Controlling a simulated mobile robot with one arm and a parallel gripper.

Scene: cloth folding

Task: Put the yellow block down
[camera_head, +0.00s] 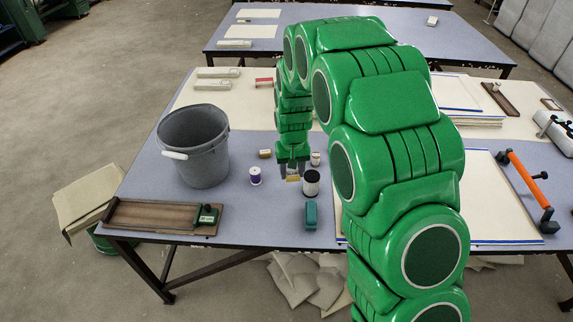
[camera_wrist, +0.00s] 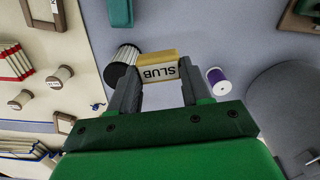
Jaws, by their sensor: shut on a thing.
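My gripper (camera_head: 293,172) points down over the blue-grey table (camera_head: 270,220) near its middle. In the wrist view my gripper (camera_wrist: 158,72) has its two dark fingers on either side of the yellow block (camera_wrist: 157,56), shut on it. In the head view the yellow block (camera_head: 293,178) shows just below the fingers, low over the table. I cannot tell whether it touches the surface.
A black-and-white spool (camera_head: 311,184) stands close beside the block, a purple-and-white spool (camera_head: 255,176) on its other side. A small tan block (camera_head: 265,153), a small spool (camera_head: 316,158) and a teal object (camera_head: 311,215) are near. A grey bucket (camera_head: 205,155) stands left. Bare table lies in front.

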